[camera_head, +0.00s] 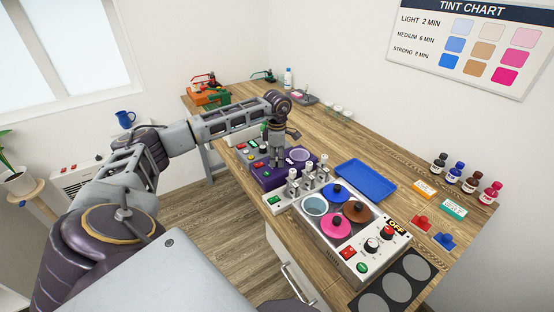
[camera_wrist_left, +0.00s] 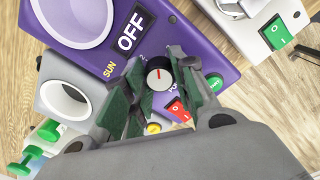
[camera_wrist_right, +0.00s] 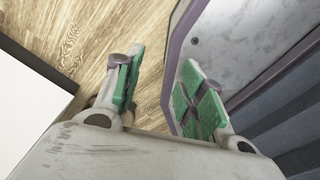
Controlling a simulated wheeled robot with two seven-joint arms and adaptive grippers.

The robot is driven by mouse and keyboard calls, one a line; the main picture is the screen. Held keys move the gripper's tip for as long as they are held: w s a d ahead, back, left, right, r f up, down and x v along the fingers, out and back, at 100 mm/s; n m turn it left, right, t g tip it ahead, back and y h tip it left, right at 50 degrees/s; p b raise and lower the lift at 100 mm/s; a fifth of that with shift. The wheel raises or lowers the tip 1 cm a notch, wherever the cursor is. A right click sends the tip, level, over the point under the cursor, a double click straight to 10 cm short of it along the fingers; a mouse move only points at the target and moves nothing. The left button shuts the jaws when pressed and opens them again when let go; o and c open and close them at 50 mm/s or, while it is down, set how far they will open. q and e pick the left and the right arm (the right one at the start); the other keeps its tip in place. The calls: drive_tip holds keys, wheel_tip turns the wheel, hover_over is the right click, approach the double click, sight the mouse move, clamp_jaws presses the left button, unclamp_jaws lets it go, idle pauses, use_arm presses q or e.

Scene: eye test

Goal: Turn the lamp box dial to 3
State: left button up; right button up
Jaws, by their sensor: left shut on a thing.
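The lamp box is purple and stands on the bench in the head view (camera_head: 262,184); it fills much of the left wrist view (camera_wrist_left: 188,42). Its dial (camera_wrist_left: 160,77) has a white face with a red mark pointing toward the box's OFF display (camera_wrist_left: 131,31). Part of the scale is hidden by my fingers. My left gripper (camera_head: 274,158) is shut on the dial, with a finger on each side in the left wrist view (camera_wrist_left: 160,88). My right gripper (camera_wrist_right: 162,88) is open and empty in the right wrist view, away from the box.
A red rocker switch (camera_wrist_left: 177,110) and a green button (camera_wrist_left: 214,84) sit close to the dial. In the head view, a metal pot unit (camera_head: 330,236) with coloured lids stands in front right of the lamp box. A blue tray (camera_head: 366,180) lies behind it.

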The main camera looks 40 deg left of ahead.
sight(277, 160)
use_arm(q)
drive_tip(key=shift+r+m, duration=0.1)
drive_tip(key=shift+m, duration=2.1)
use_arm(e)
drive_tip(key=shift+w+d+f, duration=0.2)
drive_tip(key=shift+d+f, duration=0.1)
drive_tip(key=shift+d, duration=0.25)
use_arm(q)
drive_tip(key=shift+b, duration=0.3)
drive_tip(key=o, duration=1.1)
drive_tip(key=shift+c, duration=0.2)
use_arm(e)
drive_tip(key=shift+s, duration=0.2)
drive_tip(key=shift+a, duration=0.1)
use_arm(q)
wheel_tip(277, 160, up, 12)
drive_tip(key=shift+s, duration=0.15)
use_arm(e)
drive_tip(key=shift+w, duration=0.1)
